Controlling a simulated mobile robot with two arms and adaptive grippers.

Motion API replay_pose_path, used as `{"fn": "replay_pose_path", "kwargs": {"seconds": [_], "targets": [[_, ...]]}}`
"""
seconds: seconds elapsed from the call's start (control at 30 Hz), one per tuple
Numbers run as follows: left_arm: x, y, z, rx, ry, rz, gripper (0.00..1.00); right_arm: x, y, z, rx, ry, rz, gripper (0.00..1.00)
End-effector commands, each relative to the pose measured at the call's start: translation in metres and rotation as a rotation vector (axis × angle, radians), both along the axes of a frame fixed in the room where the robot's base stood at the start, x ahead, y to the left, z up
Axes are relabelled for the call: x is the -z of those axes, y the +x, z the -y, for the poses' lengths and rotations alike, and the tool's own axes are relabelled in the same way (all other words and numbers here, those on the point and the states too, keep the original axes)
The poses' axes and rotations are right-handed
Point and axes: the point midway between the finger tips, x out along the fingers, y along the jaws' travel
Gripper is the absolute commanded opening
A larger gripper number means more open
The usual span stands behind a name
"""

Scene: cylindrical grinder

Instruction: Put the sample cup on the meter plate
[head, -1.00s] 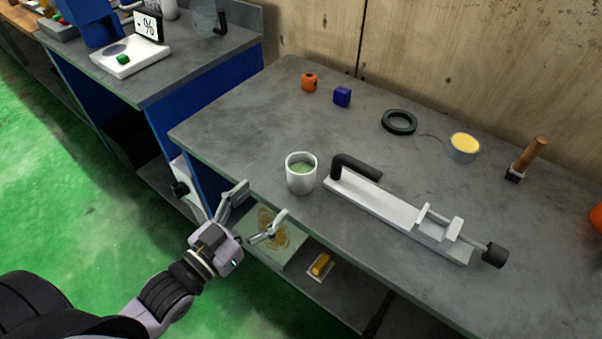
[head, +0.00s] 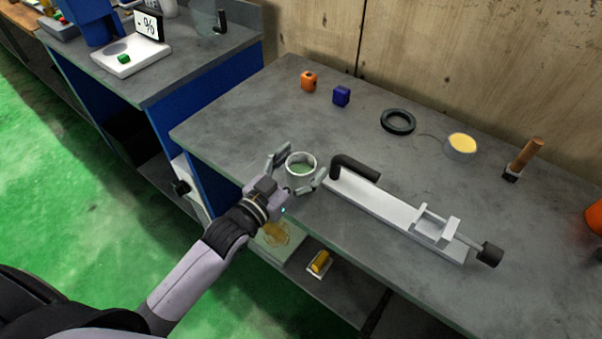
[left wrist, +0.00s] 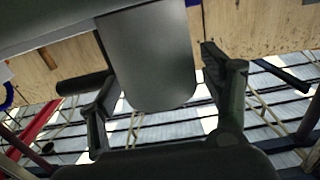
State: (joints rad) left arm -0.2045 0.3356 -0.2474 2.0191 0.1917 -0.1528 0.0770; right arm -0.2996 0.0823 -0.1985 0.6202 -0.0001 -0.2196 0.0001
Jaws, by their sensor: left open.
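The sample cup (head: 302,163), pale grey with green contents, stands upright on the grey bench near its front edge. My left gripper (head: 298,170) is open, with one finger on each side of the cup. In the left wrist view the cup (left wrist: 155,65) fills the space between the two spread fingers (left wrist: 162,98); contact cannot be told. The likely meter plate is the round grey disc (head: 117,48) on a white device with a "%" display (head: 148,25), on the other bench at upper left. My right gripper is out of view.
A white clamp fixture (head: 390,212) with a black bent bar lies just right of the cup. A gap separates the benches.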

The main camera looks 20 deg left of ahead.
Motion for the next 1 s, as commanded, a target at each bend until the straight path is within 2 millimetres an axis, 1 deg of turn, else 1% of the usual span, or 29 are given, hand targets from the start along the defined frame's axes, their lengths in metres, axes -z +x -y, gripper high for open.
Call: {"fn": "replay_pose_path", "kwargs": {"seconds": [0.23,0.27,1.0], "targets": [[0.0006,0.0019,0.0009,0.0,0.0,-0.001,0.72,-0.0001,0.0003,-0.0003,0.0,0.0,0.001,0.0],[0.0006,0.0019,0.0009,0.0,0.0,-0.001,0.71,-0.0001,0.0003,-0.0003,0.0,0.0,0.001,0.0],[0.0004,0.0017,0.0007,0.0,0.001,-0.001,0.21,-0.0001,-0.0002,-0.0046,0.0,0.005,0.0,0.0]]}}
